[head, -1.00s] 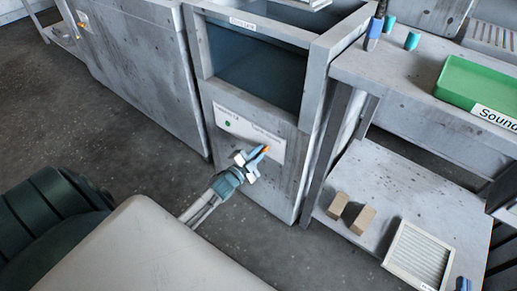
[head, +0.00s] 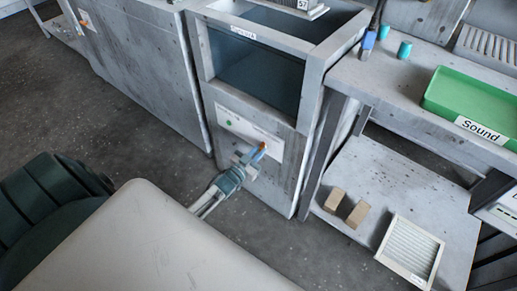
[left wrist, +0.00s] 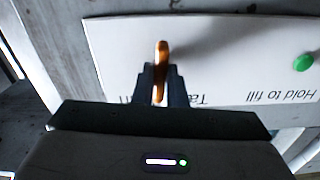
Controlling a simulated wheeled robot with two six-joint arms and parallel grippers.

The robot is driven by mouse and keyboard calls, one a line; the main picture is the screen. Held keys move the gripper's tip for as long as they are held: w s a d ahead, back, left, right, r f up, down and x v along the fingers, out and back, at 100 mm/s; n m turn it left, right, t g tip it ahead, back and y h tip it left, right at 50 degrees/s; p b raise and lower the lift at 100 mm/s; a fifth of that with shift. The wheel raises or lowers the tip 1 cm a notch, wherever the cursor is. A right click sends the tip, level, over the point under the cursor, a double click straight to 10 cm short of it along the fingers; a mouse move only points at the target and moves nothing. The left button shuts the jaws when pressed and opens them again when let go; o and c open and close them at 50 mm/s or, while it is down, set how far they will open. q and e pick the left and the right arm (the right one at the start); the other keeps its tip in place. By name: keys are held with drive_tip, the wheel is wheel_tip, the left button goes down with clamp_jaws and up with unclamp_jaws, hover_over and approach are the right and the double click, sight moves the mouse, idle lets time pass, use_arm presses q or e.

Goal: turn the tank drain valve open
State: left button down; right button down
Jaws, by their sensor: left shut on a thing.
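The tank drain valve's orange handle (left wrist: 161,58) stands out from a white label panel (left wrist: 220,45) in the left wrist view. It also shows in the head view as a small orange spot (head: 264,146) on the panel (head: 233,124) of the grey tank cabinet. My left gripper (left wrist: 163,82) is shut on the handle, with a dark finger on each side of it. In the head view my left gripper (head: 252,157) is at the panel's lower right part. The handle's lower part is hidden between the fingers. My right gripper is not in view.
A green button (left wrist: 303,62) sits on the same panel, labelled "Hold to fill". The open tank (head: 254,70) is above. To the right are a bench with a green tray (head: 478,98) and a low shelf with two tan blocks (head: 357,214) and a framed filter (head: 410,249).

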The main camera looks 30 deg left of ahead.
use_arm(q)
drive_tip(key=shift+n+p, duration=0.3)
drive_tip(key=shift+n, duration=0.4)
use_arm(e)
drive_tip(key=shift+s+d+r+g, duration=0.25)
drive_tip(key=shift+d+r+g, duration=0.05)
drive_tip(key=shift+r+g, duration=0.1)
use_arm(q)
drive_tip(key=shift+f, duration=0.1)
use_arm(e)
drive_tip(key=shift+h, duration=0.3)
use_arm(q)
drive_tip(key=c, duration=1.5)
unclamp_jaws()
drive_tip(key=shift+o, duration=0.2)
drive_tip(key=shift+s, duration=0.1)
drive_tip(key=s, duration=1)
drive_tip(key=shift+s+a+p, duration=0.3)
drive_tip(key=shift+a+p, duration=0.05)
drive_tip(key=shift+a, duration=0.1)
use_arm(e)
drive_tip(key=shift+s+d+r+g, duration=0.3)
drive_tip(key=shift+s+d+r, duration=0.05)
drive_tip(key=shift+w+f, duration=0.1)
